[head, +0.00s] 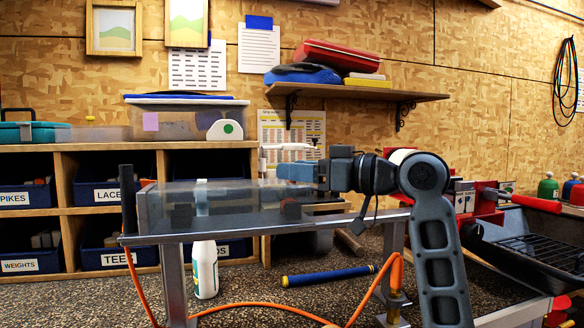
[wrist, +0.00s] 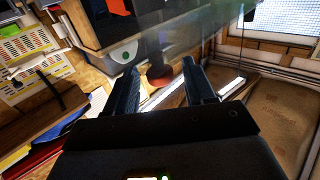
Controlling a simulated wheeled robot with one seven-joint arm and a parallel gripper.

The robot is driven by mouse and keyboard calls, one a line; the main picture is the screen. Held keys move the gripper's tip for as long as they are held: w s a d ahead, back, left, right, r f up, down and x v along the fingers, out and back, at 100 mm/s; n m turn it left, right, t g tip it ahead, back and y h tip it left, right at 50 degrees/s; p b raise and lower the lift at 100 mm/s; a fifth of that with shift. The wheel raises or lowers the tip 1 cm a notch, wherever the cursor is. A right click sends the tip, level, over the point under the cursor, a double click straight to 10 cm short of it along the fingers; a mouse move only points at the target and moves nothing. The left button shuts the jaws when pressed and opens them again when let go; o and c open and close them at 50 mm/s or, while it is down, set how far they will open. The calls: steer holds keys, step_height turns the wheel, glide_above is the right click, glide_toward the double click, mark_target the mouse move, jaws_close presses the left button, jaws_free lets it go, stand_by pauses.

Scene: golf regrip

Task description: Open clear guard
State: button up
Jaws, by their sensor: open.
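The clear guard (head: 240,192) is a see-through box-like cover on a metal-legged bench in the middle of the head view. It looks lowered over the bench top. My gripper (head: 283,171) reaches in from the right, level with the guard's upper right part. In the wrist view my gripper (wrist: 160,75) has its two dark fingers apart. A reddish-brown round knob (wrist: 158,77) shows between the fingers, with a see-through panel (wrist: 185,30) above it. I cannot tell whether the fingers touch the knob or guard.
A white bottle (head: 205,270) stands below the guard. An orange hose (head: 270,305) loops under the bench, and a blue roller-like bar (head: 328,276) lies there. A red clamp (head: 485,200) and a black tray (head: 530,250) are at right. Shelves with bins (head: 110,195) stand behind.

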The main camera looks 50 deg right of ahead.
steer(key=shift+w+a, duration=0.15)
steer(key=shift+w, duration=0.65)
steer(key=shift+c, duration=0.4)
jaws_close()
